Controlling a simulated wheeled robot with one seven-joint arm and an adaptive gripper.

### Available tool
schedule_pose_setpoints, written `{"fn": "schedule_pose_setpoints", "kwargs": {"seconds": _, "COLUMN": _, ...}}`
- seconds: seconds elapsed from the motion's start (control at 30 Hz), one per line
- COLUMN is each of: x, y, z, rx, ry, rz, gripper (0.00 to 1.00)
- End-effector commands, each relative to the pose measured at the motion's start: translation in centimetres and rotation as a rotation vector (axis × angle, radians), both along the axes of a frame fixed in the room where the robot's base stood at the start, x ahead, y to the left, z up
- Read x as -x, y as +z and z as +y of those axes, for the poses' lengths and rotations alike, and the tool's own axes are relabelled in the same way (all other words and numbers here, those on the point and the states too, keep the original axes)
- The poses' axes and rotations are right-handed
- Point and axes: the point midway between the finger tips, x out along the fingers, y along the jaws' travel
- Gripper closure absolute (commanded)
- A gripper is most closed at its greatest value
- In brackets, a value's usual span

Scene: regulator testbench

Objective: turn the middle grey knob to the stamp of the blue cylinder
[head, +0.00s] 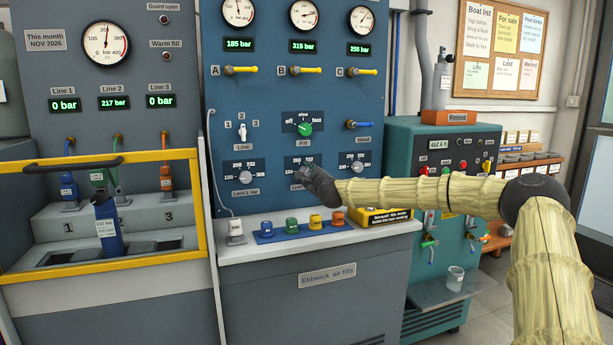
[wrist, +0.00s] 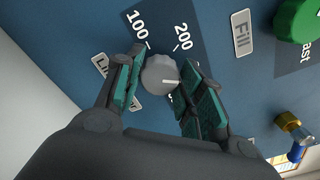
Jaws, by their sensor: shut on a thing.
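The middle grey knob (wrist: 160,74) sits on the blue panel, with a green jaw pad of my gripper (wrist: 158,82) on each side of it. My gripper is shut on it; in the head view my gripper (head: 306,177) covers most of the knob and part of its scale. In the wrist view the knob's white line points right, past the 200 mark and toward the right finger, which hides the marks there. The blue cylinder (head: 109,226) stands in the filling bay at left; its white stamp label (head: 106,228) is too small to read surely.
Similar grey knobs stand to the left (head: 246,172) and right (head: 358,168). A green fill knob (head: 305,128) is above. Coloured caps (head: 292,225) line the ledge below. A yellow rail (head: 100,264) fronts the bay. A teal compressor (head: 440,150) stands at right.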

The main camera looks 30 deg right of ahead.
Motion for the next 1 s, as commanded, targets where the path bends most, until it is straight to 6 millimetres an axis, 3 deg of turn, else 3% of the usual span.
{"fn": "schedule_pose_setpoints", "kwargs": {"seconds": 0.13, "x": 0.1, "y": -0.4, "z": -0.2, "rx": -0.001, "ry": -0.002, "rz": 0.005, "gripper": 0.86}}
{"fn": "schedule_pose_setpoints", "kwargs": {"seconds": 0.17, "x": 0.1, "y": -0.4, "z": -0.2, "rx": -0.001, "ry": -0.002, "rz": 0.005, "gripper": 0.58}}
{"fn": "schedule_pose_setpoints", "kwargs": {"seconds": 0.27, "x": 0.1, "y": -0.4, "z": -0.1, "rx": -0.001, "ry": -0.002, "rz": 0.004, "gripper": 0.40}}
{"fn": "schedule_pose_setpoints", "kwargs": {"seconds": 0.67, "x": 0.3, "y": -0.1, "z": 0.0, "rx": 0.000, "ry": 0.000, "rz": 0.001, "gripper": 0.40}}
{"fn": "schedule_pose_setpoints", "kwargs": {"seconds": 1.0, "x": 4.3, "y": -0.1, "z": 1.0, "rx": -0.003, "ry": 0.001, "rz": 0.001, "gripper": 0.40}}
